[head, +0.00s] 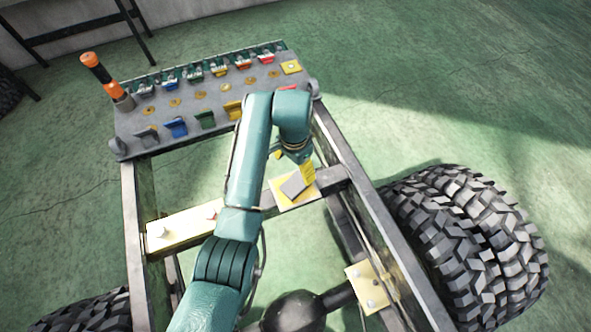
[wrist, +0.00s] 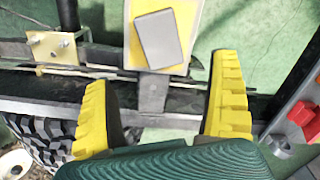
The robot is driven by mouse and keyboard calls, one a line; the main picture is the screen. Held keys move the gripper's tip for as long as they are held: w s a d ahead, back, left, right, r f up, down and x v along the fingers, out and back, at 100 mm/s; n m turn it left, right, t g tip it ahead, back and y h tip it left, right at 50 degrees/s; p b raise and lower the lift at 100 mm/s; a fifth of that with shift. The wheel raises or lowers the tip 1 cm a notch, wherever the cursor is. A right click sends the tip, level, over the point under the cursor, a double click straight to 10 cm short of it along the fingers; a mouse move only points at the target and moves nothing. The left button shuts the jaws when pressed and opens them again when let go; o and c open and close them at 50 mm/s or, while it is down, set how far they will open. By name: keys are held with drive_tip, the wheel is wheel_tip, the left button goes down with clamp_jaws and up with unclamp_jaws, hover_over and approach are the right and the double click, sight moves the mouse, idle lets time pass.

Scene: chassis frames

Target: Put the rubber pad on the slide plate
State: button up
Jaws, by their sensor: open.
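A grey rectangular slab, which looks like the rubber pad (wrist: 158,38), lies slightly turned on a yellow plate, which looks like the slide plate (wrist: 198,25). In the head view the grey pad (head: 293,186) shows on the yellow plate (head: 284,203), on the frame's crossbar. My gripper (wrist: 160,72) is open, with its yellow fingers wide apart. In the wrist view the pad lies beyond the fingertips, between their lines, with nothing held. In the head view my gripper (head: 307,172) is close by the pad and overlaps its edge in the picture; the exact gap is unclear.
A grey rack (head: 205,105) with coloured holders and an orange-handled tool (head: 97,68) stands at the frame's far end. A long cream plate (head: 180,229) lies on the crossbar's left part. A bolted cream plate (head: 367,287) is on the right rail. Large tyres (head: 465,235) flank the frame.

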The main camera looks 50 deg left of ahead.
drive_tip(key=shift+r, duration=0.25)
drive_tip(key=w+d+r+t+y, duration=0.3)
drive_tip(key=w+d+r+t, duration=0.25)
drive_tip(key=w+r, duration=0.3)
drive_tip(key=w+d+r+t, duration=0.4)
drive_tip(key=d+r+t, duration=0.3)
drive_tip(key=d+r, duration=0.6)
drive_tip(key=s+d+r+t+h, duration=0.1)
drive_tip(key=s+d+r+t, duration=0.4)
drive_tip(key=r, duration=0.5)
drive_tip(key=s+d+r+t+h, duration=0.2)
drive_tip(key=s+d+r+t, duration=0.2)
drive_tip(key=s+d+r, duration=0.6)
drive_tip(key=shift+d+r+t, duration=0.35)
drive_tip(key=shift+d+r, duration=0.3)
drive_tip(key=shift+r, duration=0.15)
drive_tip(key=shift+s+r, duration=0.1)
wheel_tip(320, 180, up, 37)
drive_tip(key=p, duration=3.7)
drive_tip(key=shift+m+h, duration=0.3)
drive_tip(key=shift+h, duration=0.1)
